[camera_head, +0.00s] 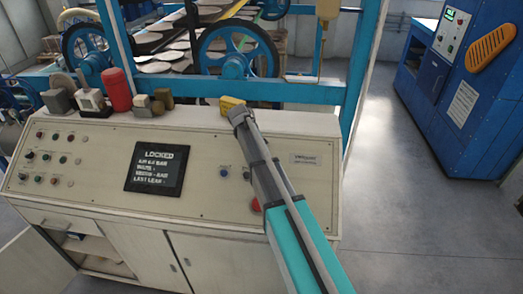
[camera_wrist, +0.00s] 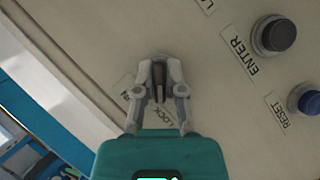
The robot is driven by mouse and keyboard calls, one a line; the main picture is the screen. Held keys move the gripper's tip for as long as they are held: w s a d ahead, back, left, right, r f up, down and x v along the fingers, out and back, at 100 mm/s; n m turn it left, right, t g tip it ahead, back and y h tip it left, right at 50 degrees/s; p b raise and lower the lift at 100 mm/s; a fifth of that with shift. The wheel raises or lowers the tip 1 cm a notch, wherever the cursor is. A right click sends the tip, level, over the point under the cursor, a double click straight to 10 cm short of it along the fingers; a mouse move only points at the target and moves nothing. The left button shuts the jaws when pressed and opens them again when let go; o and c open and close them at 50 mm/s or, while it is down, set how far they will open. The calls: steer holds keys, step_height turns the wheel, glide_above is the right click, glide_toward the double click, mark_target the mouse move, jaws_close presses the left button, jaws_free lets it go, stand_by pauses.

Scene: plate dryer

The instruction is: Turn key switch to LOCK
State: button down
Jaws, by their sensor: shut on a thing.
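My gripper (camera_wrist: 160,66) is over the cream control panel in the wrist view, its fingers closed together on the key switch. The switch itself is mostly hidden between and under the fingers; only a dark part (camera_wrist: 159,82) shows between them, and its angle cannot be told. A LOCK label (camera_wrist: 163,112) shows partly between the fingers, and another label beside the left finger is partly covered. In the head view my arm hides the switch and the fingertips. The display screen (camera_head: 157,168) on the console reads LOCKED, with smaller lines below.
In the wrist view, a black ENTER button (camera_wrist: 274,36) and a blue RESET button (camera_wrist: 306,101) lie to the right. A red button (camera_head: 255,205) is beside my arm. A red container (camera_head: 117,90) and a yellow object (camera_head: 231,104) stand on the console top.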

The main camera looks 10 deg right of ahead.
steer(key=shift+f+n+t+h, duration=0.1)
steer(key=shift+n+t+h, duration=0.25)
steer(key=shift+n, duration=0.45)
steer(key=shift+a, duration=0.1)
steer(key=c, duration=0.7)
jaws_free()
steer(key=shift+w, duration=0.15)
steer(key=shift+s, duration=0.4)
steer(key=s+f+m+y, duration=0.1)
steer(key=s+m+y, duration=0.1)
steer(key=s, duration=0.7)
steer(key=s+f+m+y+b, duration=0.1)
steer(key=s+m, duration=0.1)
steer(key=s, duration=0.7)
steer(key=s+f+m+g+y, duration=0.1)
steer(key=s+m+y, duration=0.1)
steer(key=s, duration=0.8)
steer(key=shift+d+f+m+y+b, duration=0.35)
steer(key=shift+d+m, duration=0.05)
steer(key=shift+m, duration=0.1)
